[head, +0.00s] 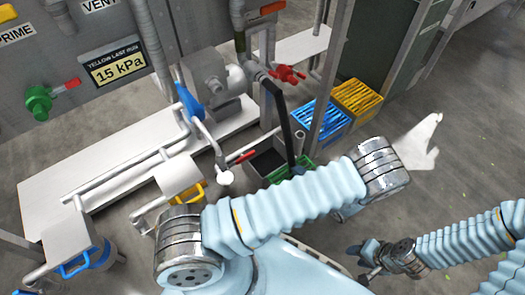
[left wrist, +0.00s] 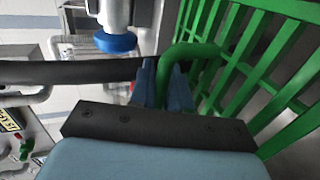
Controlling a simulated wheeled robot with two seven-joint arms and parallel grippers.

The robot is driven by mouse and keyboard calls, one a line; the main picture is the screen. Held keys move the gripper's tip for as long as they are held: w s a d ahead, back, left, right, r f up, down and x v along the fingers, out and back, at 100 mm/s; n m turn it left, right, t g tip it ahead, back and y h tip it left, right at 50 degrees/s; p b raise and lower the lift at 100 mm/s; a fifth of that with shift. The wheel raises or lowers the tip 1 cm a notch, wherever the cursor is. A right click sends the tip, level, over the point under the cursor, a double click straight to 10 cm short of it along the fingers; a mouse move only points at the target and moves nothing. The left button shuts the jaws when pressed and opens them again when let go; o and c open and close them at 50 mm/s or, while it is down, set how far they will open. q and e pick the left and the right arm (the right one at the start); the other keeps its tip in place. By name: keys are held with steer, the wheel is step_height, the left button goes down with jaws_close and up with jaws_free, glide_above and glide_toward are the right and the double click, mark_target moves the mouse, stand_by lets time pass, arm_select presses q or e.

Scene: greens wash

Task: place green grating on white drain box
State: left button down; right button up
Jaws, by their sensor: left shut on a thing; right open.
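The green grating (left wrist: 255,62) fills the right side of the left wrist view, with slim parallel bars and a looped handle. My left gripper (left wrist: 165,85) is shut on that handle. In the head view a piece of the green grating (head: 290,171) shows behind my left arm; the rest of it and the left gripper are hidden. An open box with a dark inside (head: 266,162) stands just left of the green piece. I cannot tell whether the grating touches it. My right gripper (head: 368,262) is open and empty above the floor at lower right.
A black hose (head: 279,115) runs down towards the open box; it also crosses the left wrist view (left wrist: 80,72). A blue grating (head: 320,116) and a yellow grating (head: 357,97) top boxes behind. Pipes and a pump (head: 215,82) stand left. A white shape (head: 417,143) lies on the right floor.

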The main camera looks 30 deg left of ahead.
arm_select(q)
steer(key=a+r+b+x, duration=0.1)
steer(key=r+x, duration=0.1)
steer(key=x, duration=1.6)
steer(key=shift+r, duration=0.35)
steer(key=shift+f, duration=0.25)
steer(key=c, duration=1.1)
jaws_free()
steer(key=shift+r, duration=0.1)
steer(key=p+v, duration=0.1)
steer(key=v, duration=1.1)
steer(key=shift+r, duration=0.1)
